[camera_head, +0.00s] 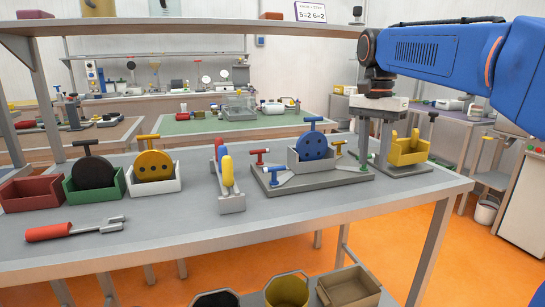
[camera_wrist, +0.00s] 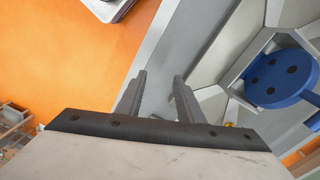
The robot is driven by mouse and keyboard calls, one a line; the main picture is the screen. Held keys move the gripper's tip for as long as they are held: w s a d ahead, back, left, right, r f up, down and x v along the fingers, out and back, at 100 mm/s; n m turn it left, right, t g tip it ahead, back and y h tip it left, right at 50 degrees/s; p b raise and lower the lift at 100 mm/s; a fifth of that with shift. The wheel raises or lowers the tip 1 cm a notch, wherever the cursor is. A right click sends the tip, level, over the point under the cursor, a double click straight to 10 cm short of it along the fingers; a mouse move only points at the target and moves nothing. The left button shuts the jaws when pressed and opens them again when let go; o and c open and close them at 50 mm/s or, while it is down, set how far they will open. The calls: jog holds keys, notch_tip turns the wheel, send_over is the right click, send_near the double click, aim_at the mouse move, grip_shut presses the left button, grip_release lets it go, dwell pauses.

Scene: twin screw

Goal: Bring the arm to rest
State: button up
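My gripper (camera_head: 374,155) points down over the right part of the workbench, between the grey fixture and the yellow piece as the head view shows it. In the wrist view my gripper (camera_wrist: 159,80) has its two fingers apart with nothing between them. A blue disc (camera_head: 314,146) with a T-handle stands upright in a grey holder on the grey fixture base (camera_head: 290,187). The blue disc (camera_wrist: 283,78) also shows at the right of the wrist view. A yellow cradle-like piece (camera_head: 409,150) sits on a grey stand to the right of my fingers.
On the workbench (camera_head: 340,215), red (camera_head: 30,195), green and white bins stand at left; black and yellow (camera_head: 155,166) discs sit in the latter two. A red-handled fork tool (camera_head: 75,230) lies in front. A rack (camera_head: 231,203) holds upright tools. An overhead shelf (camera_head: 180,27) spans the back.

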jog(key=s+d+f+n+t, duration=0.2)
jog(key=s+f+n, duration=0.3)
jog(key=s+f, duration=0.7)
jog(key=s+d+f+n+t, duration=0.1)
jog(key=s+f+n+t, duration=0.2)
jog(key=s+f, duration=0.9)
jog(key=shift+s+d+f+n, duration=0.35)
jog(key=shift+s+f+n, duration=0.05)
jog(key=shift+s+n, duration=0.75)
